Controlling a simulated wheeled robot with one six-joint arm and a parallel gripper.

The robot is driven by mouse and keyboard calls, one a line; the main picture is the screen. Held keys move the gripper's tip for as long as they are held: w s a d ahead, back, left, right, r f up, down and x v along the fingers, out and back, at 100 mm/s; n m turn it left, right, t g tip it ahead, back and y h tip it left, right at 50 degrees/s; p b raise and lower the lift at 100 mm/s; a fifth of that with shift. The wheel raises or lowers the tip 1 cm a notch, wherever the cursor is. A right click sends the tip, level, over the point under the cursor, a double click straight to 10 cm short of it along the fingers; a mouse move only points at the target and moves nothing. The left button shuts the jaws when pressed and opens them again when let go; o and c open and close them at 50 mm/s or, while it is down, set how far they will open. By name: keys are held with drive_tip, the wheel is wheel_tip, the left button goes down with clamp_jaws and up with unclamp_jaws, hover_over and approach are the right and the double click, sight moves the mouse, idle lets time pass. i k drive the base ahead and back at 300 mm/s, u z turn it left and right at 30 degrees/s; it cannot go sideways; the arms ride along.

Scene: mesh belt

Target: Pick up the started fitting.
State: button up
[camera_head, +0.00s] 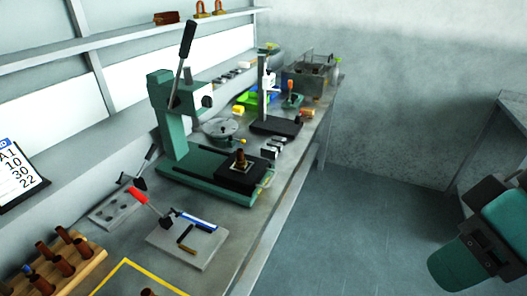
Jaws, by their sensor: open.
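A small brown and brass-coloured fitting (240,158) stands upright in a black block (243,176) on the base of the green lever press (172,125). It is in front of the press column and out from under the raised handle. How deep it sits in the block is too small to tell. Another brown piece (148,292) shows at the bottom edge inside a yellow-taped square, mostly cut off. I cannot tell from its look alone which piece is called started. My gripper's fingers are not in view.
A plate with a red-handled clamp (188,243) lies in front of the press. A wooden rack (60,262) holds several brown pegs at lower left. A second, slimmer press (265,95) and bins stand farther along the bench. The floor (350,220) right of the bench is clear.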

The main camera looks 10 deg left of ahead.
sight(239, 166)
drive_tip(key=u, duration=0.15)
drive_tip(key=i, duration=0.6)
drive_tip(key=u, duration=0.9)
drive_tip(key=i, duration=0.45)
drive_tip(key=u, duration=0.45)
